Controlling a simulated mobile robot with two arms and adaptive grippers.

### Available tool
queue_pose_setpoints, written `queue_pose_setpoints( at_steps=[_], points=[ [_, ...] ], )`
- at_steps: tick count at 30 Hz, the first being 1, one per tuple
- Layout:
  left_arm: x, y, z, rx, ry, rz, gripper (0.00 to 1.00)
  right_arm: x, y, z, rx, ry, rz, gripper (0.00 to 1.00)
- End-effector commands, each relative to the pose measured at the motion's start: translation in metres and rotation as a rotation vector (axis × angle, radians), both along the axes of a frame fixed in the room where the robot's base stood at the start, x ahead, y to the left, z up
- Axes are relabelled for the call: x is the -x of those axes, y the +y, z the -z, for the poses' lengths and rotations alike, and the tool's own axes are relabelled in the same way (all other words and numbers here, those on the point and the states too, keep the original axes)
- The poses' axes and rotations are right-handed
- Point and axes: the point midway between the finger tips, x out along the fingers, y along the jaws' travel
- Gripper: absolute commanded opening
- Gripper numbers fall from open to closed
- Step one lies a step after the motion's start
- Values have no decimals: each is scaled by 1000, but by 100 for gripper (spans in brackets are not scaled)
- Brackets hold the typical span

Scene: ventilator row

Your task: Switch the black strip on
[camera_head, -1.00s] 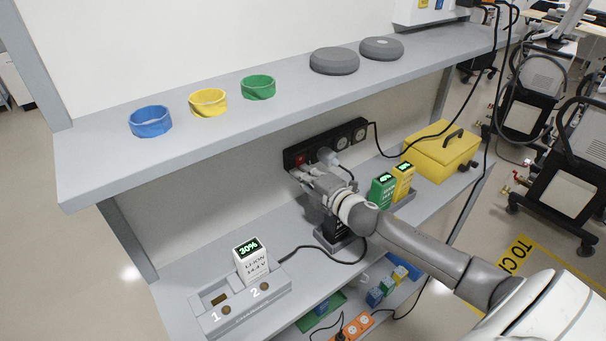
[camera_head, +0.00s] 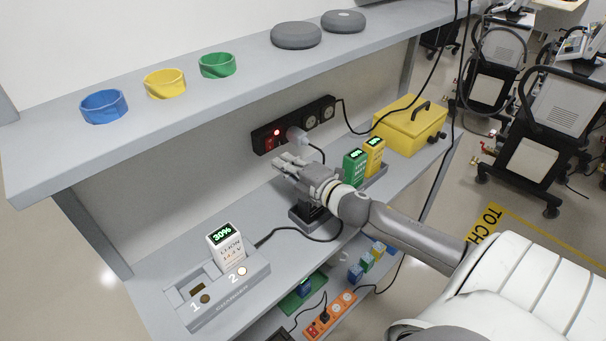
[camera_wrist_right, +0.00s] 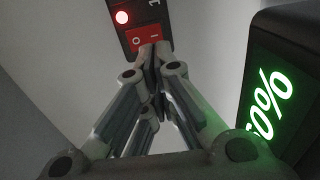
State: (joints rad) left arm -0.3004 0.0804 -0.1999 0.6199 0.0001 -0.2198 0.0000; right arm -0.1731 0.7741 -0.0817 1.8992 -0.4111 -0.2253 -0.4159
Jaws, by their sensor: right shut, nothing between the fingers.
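The black strip (camera_head: 292,122) is fixed along the back panel above the lower shelf. At its left end a red switch (camera_head: 269,144) sits beside a round red lamp (camera_head: 277,131), which glows brightly. In the right wrist view the lamp (camera_wrist_right: 122,17) is lit and the red rocker (camera_wrist_right: 143,38), marked O and a bar, is partly behind my fingertips. My right gripper (camera_head: 278,163) is shut and empty, just below and in front of the switch end. I cannot tell whether the tips touch the rocker. My left gripper is out of view.
A pale plug (camera_head: 297,137) sits in the strip. A black block with a green display (camera_wrist_right: 268,100) stands close right of my gripper. Green (camera_head: 355,168) and yellow (camera_head: 374,155) batteries stand behind it. A grey charger (camera_head: 228,295) holds a white battery (camera_head: 226,248).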

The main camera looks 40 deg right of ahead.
Motion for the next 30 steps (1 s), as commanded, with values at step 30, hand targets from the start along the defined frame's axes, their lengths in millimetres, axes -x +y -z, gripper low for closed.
queue_pose_setpoints(
  at_steps=[30],
  points=[
    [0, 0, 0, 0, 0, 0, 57, 67, -5, -5, -1, -1, 0, 0]
  ],
)
